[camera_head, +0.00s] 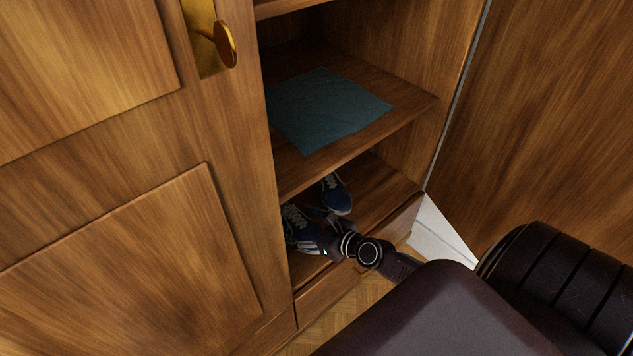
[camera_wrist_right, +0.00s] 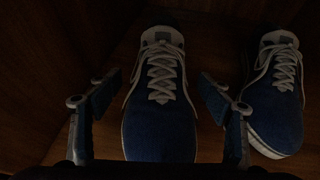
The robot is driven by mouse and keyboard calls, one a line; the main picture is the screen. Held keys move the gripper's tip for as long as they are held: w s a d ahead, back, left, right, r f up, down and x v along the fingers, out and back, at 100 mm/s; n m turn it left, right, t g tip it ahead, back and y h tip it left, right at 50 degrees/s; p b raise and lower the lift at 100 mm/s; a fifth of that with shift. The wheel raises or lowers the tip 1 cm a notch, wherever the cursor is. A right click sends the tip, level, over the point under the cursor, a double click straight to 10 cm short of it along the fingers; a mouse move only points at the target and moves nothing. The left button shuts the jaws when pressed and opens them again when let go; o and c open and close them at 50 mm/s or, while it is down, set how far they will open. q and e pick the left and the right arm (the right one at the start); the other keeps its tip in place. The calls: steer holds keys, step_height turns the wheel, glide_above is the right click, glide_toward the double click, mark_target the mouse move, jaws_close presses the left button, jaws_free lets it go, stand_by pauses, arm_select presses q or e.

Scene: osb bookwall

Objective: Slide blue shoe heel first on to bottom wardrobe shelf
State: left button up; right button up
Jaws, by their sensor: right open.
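Two blue shoes with white laces stand side by side on the bottom wardrobe shelf (camera_head: 375,190). The nearer-left shoe (camera_head: 298,226) is partly hidden by the door frame and my right gripper (camera_head: 322,226). The other blue shoe (camera_head: 335,197) is further right and back, partly under the middle shelf. In the right wrist view, my right gripper (camera_wrist_right: 160,84) is open, with one finger on each side of the left shoe (camera_wrist_right: 160,128), toe toward me. The second shoe (camera_wrist_right: 277,95) is just right of the right finger. Contact cannot be told. My left gripper is out of view.
A folded teal cloth (camera_head: 325,108) lies on the middle shelf (camera_head: 405,100) above the shoes. A closed door panel with a brass knob (camera_head: 225,45) bounds the opening on the left. The open door (camera_head: 550,120) is on the right. The shelf's right part is bare.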

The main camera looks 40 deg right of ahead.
steer(key=v, duration=0.9)
steer(key=shift+s+r, duration=0.1)
steer(key=shift+s, duration=0.05)
steer(key=shift+s, duration=0.1)
